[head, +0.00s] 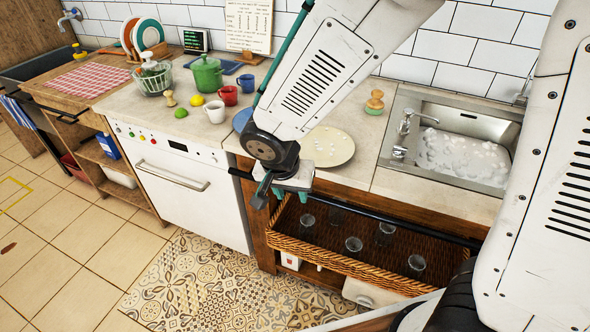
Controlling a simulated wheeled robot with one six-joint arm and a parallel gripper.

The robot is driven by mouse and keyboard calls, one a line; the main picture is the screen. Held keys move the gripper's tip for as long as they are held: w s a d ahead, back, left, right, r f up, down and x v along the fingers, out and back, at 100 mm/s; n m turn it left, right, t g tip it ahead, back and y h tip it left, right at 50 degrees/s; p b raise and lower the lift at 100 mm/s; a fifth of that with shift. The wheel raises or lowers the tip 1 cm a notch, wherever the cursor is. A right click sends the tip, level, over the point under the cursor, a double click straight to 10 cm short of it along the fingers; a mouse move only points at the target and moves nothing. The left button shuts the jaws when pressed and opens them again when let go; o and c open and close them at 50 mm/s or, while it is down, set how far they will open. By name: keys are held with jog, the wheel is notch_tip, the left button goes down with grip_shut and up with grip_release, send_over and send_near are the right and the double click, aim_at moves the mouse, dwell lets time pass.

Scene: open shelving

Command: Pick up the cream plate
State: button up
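The cream plate (336,147) lies flat on the counter, right of my arm's lower link, which hides its left part. Small pale specks show on its surface. My gripper (281,196) hangs in front of the counter's front edge, over the wicker drawer's left end, in front of and left of the plate and apart from it. A dark finger shows on its left side. The rest of the fingers are small and partly hidden, so I cannot tell how far apart they are.
A wicker drawer (330,259) with several glasses juts out below the counter. A sink (465,143) holding suds and a wooden-topped brush (375,101) are right of the plate. A blue plate (242,119), mugs and a green pot (206,75) stand left of my arm.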

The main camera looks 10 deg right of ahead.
jog(key=w+d+r+n+t+h, duration=0.2)
jog(key=w+n, duration=0.6)
jog(key=n, duration=0.6)
notch_tip(320, 180, up, 2)
jog(key=shift+w+d+r+t+h, duration=0.1)
jog(key=shift+w+d+t+h, duration=0.25)
jog(key=shift+t+h, duration=0.4)
jog(key=x, duration=0.8)
jog(key=shift+s, duration=0.2)
grip_shut()
